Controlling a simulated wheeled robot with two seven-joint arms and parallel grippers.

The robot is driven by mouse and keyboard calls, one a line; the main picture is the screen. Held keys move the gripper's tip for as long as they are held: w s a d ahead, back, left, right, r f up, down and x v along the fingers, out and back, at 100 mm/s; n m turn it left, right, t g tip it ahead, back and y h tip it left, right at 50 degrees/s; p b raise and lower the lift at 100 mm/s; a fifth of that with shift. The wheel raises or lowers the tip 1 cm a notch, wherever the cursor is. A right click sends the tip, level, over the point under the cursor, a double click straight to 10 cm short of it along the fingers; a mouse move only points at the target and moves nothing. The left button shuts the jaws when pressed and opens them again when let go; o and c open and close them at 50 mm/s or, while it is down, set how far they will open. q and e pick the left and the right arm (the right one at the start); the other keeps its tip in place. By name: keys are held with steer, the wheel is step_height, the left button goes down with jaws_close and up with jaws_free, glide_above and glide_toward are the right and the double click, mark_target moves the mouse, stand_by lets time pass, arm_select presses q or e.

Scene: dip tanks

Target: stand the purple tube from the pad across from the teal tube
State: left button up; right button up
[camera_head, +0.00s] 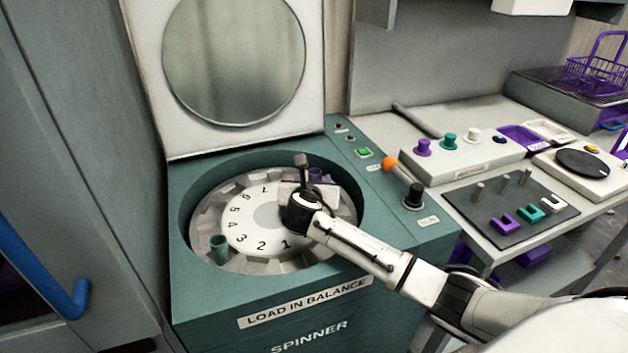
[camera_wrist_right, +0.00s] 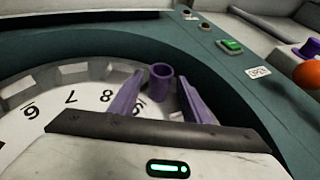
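The purple tube (camera_head: 315,174) stands upright in the far right part of the spinner's rotor (camera_head: 240,208), roughly opposite the teal tube (camera_head: 218,243), which stands at the near left. In the right wrist view the purple tube (camera_wrist_right: 161,82) shows its open top, near the number 9. My right gripper (camera_head: 302,170) reaches over the rotor. In the wrist view its two fingers (camera_wrist_right: 160,97) are apart, one on each side of the purple tube, with gaps between. Part of the rotor is hidden by my right arm. My left gripper is not in view.
The spinner's lid (camera_head: 235,60) is raised. An orange-knobbed lever (camera_head: 390,162), a green button (camera_head: 364,152) and a black knob (camera_head: 413,195) are right of the bowl. The dark pad (camera_head: 460,199) holds pegs and purple, teal and white U-shaped pieces.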

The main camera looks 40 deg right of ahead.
steer(key=shift+r, duration=0.1)
steer(key=p+v, duration=0.1)
steer(key=v, duration=1.1)
steer(key=shift+s+d, duration=0.1)
stand_by(0.9)
